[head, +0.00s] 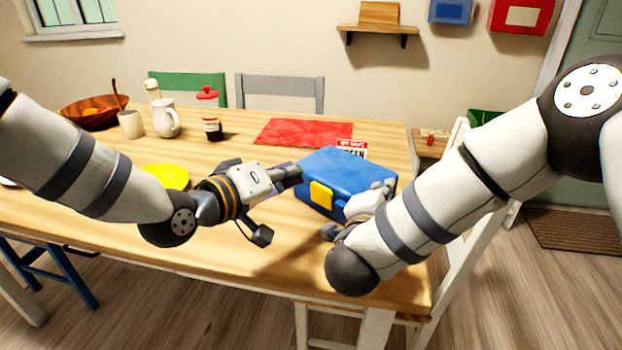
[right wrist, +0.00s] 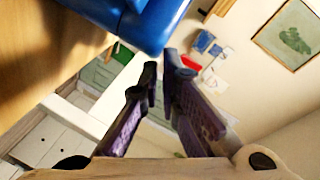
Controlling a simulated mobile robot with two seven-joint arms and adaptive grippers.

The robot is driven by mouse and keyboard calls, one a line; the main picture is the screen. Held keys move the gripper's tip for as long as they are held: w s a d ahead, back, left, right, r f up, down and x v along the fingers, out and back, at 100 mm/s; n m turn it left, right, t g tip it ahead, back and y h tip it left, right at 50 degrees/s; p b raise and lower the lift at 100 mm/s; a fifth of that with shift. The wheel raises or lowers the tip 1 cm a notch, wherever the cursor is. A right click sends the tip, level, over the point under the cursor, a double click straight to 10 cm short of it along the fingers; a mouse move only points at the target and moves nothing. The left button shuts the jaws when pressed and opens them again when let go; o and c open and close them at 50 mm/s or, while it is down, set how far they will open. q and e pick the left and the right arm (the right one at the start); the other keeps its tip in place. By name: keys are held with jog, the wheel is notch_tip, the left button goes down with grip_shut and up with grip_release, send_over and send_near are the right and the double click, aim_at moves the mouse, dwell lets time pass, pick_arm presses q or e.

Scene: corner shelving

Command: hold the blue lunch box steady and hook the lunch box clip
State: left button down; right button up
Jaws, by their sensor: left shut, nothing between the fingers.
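The blue lunch box (head: 345,169) stands closed on the wooden table near its right end. A yellow clip (head: 321,195) is on its front face. A second yellow patch shows further right on that face, partly covered by my right arm. My left gripper (head: 298,170) is shut and empty at the box's left side; I cannot tell whether it touches. My right gripper (head: 388,187) is at the box's front right corner, mostly hidden by my wrist. In the right wrist view its fingers (right wrist: 161,68) have tips close together with nothing visible between them, just below the blue box (right wrist: 150,22).
A red mat (head: 303,132) and a red and white card (head: 353,148) lie behind the box. A yellow plate (head: 166,177), a white pitcher (head: 166,118) and a jar (head: 212,128) stand to the left. A white chair (head: 468,225) is close at the table's right end.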

jog(key=o, duration=0.4)
jog(key=shift+s+f+g, duration=0.25)
jog(key=shift+f+g, duration=0.05)
jog(key=shift+f, duration=0.8)
jog(key=shift+o, duration=0.4)
jog(key=shift+y, duration=0.3)
pick_arm(q)
jog(key=shift+w+d+f, duration=0.1)
jog(key=shift+w+f, duration=0.05)
jog(key=shift+f, duration=0.25)
pick_arm(e)
jog(key=shift+w, duration=0.15)
pick_arm(q)
jog(key=shift+r, duration=0.15)
pick_arm(e)
jog(key=shift+a+r, duration=0.1)
jog(key=shift+r, duration=0.1)
